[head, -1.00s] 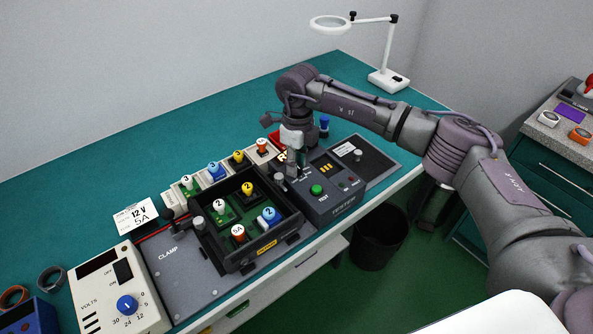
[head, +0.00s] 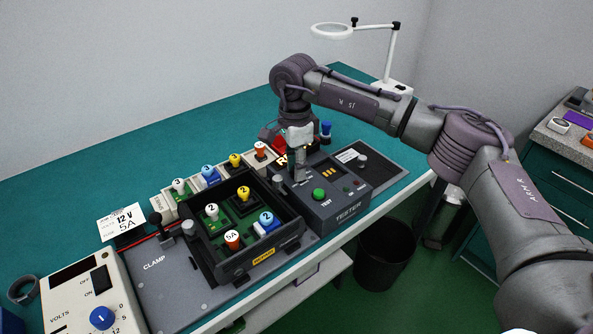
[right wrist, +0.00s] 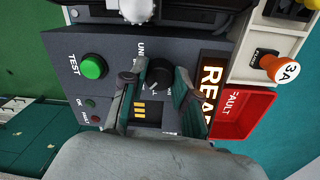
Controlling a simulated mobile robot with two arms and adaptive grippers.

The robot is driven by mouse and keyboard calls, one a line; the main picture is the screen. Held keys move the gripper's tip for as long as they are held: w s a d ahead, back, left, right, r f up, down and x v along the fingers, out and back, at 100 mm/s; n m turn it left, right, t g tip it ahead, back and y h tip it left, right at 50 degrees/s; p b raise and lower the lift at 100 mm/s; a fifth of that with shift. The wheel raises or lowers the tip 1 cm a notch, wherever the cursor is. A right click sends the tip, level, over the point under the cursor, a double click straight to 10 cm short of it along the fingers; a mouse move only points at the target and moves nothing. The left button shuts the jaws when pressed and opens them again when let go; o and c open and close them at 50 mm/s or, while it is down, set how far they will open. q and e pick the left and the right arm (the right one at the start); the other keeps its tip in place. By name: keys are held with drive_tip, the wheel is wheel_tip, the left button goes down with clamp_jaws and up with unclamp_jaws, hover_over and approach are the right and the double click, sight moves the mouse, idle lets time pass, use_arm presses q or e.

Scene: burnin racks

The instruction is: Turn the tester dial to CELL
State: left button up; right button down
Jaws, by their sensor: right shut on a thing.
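The tester (head: 350,201) is a dark grey box with a green TEST button (head: 319,194) and a small lit yellow display, at the bench's front right. My right gripper (head: 298,178) reaches down onto its left part and hides the dial in the head view. In the right wrist view the black round dial (right wrist: 161,74) sits between the two fingers of my right gripper (right wrist: 161,76), which is shut on it. The lettering UNIT shows beside the dial; the other label is mostly covered by the fingers. I cannot tell where the dial points. My left gripper is not in view.
Left of the tester stands a black tray (head: 217,271) with several coloured, numbered pieces. A red FAULT bin (right wrist: 243,115) and a READY label (right wrist: 210,85) lie close beside my fingers. A white power supply (head: 72,300) stands front left. The bench's back left is clear.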

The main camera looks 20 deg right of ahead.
drive_tip(key=n+b, duration=0.1)
drive_tip(key=n, duration=0.4)
drive_tip(key=shift+n+b, duration=0.35)
drive_tip(key=shift+n, duration=0.05)
idle(0.3)
drive_tip(key=c, duration=0.9)
unclamp_jaws()
drive_tip(key=shift+o, duration=0.2)
drive_tip(key=shift+r, duration=0.15)
wheel_tip(320, 180, up, 12)
drive_tip(key=shift+w+a, duration=0.2)
drive_tip(key=shift+a, duration=0.05)
drive_tip(key=shift+f, duration=0.25)
